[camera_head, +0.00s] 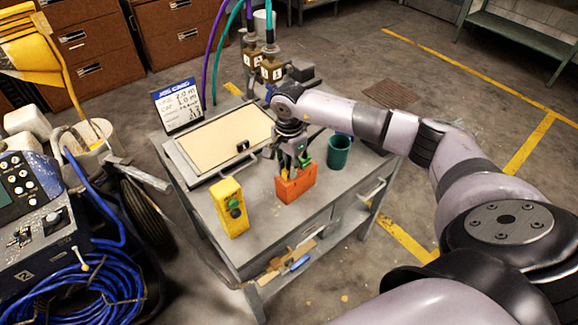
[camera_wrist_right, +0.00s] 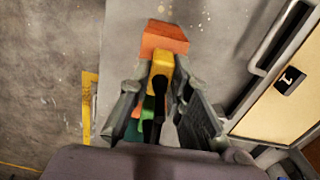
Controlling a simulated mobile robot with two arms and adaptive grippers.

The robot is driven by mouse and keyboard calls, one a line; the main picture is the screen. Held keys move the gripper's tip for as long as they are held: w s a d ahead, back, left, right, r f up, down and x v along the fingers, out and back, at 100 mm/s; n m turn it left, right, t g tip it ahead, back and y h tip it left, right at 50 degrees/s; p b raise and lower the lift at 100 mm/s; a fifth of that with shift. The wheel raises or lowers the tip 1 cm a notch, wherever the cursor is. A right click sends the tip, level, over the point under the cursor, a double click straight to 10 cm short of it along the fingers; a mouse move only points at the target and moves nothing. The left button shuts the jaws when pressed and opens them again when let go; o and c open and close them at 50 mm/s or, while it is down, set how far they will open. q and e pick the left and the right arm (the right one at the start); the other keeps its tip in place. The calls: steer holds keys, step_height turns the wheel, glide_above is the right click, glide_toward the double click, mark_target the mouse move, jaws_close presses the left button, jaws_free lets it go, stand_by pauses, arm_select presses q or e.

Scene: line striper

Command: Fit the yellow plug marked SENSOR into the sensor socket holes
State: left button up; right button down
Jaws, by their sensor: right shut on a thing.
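My right gripper (camera_head: 292,160) is over the orange box (camera_head: 296,184) on the grey cart. In the right wrist view, its fingers (camera_wrist_right: 162,88) are shut on a yellow plug (camera_wrist_right: 162,64) with a black part behind it. The plug's far end is against or just over the orange box (camera_wrist_right: 165,38); I cannot tell whether it is still inside. The SENSOR marking is not readable. A control panel (camera_head: 20,190) with knobs and connectors is on the machine at the left; I cannot pick out the sensor socket holes. My left gripper is not in view.
The cart top (camera_head: 262,222) also holds a yellow button box (camera_head: 230,208), a green cup (camera_head: 339,152), a cream-faced panel (camera_head: 222,143) and a job card (camera_head: 180,106). Blue cable (camera_head: 75,290) lies coiled by the machine. A gap separates cart and machine.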

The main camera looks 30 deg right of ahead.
steer(key=shift+r, duration=0.65)
steer(key=shift+r+p, duration=1.05)
steer(key=shift+r, duration=0.65)
